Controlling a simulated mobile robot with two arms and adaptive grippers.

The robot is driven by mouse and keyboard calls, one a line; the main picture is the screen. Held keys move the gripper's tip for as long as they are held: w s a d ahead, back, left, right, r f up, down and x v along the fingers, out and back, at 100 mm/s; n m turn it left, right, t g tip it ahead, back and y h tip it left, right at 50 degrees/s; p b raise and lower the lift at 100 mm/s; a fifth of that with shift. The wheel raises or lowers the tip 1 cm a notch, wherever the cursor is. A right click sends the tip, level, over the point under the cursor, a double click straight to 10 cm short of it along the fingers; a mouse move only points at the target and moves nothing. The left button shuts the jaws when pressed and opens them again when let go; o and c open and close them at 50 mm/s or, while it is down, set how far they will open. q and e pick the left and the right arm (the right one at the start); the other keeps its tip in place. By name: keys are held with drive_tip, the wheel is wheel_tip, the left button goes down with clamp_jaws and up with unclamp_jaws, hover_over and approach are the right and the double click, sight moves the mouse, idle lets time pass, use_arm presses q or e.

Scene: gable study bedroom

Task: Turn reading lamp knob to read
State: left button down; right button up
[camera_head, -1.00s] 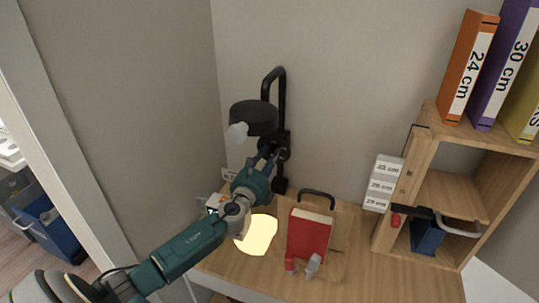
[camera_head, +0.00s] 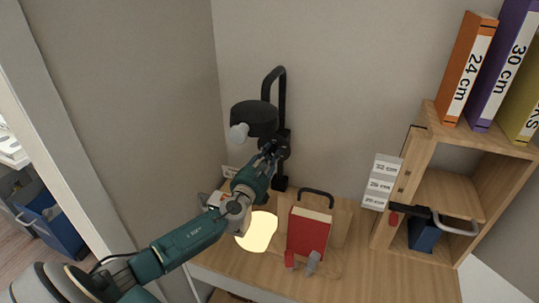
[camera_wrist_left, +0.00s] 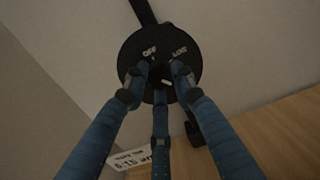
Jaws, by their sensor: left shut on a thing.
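The black reading lamp (camera_head: 255,119) is mounted on the wall, with a round head and a bent arm. Its round black dial plate (camera_wrist_left: 187,52) shows in the left wrist view, with "OFF" at upper left and another label, hard to read, at upper right. The small dark knob (camera_wrist_left: 163,83), with a white mark, sits at the plate's lower middle, partly hidden by my fingers. My left gripper (camera_head: 270,152) reaches the lamp's lower mount; in the left wrist view its blue fingers (camera_wrist_left: 160,88) are shut around the knob.
A bright patch of light (camera_head: 257,232) lies on the wooden desk (camera_head: 350,285). A red book (camera_head: 308,232) stands in a holder right of it. A wooden shelf unit (camera_head: 390,225) with tall binders (camera_head: 468,70) on top is at the right. The wall is close behind the lamp.

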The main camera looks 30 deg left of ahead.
use_arm(q)
drive_tip(key=shift+a+r, duration=0.1)
drive_tip(key=shift+r, duration=0.05)
drive_tip(key=c, duration=1.4)
unclamp_jaws()
drive_tip(key=shift+c, duration=0.2)
drive_tip(key=v, duration=1.2)
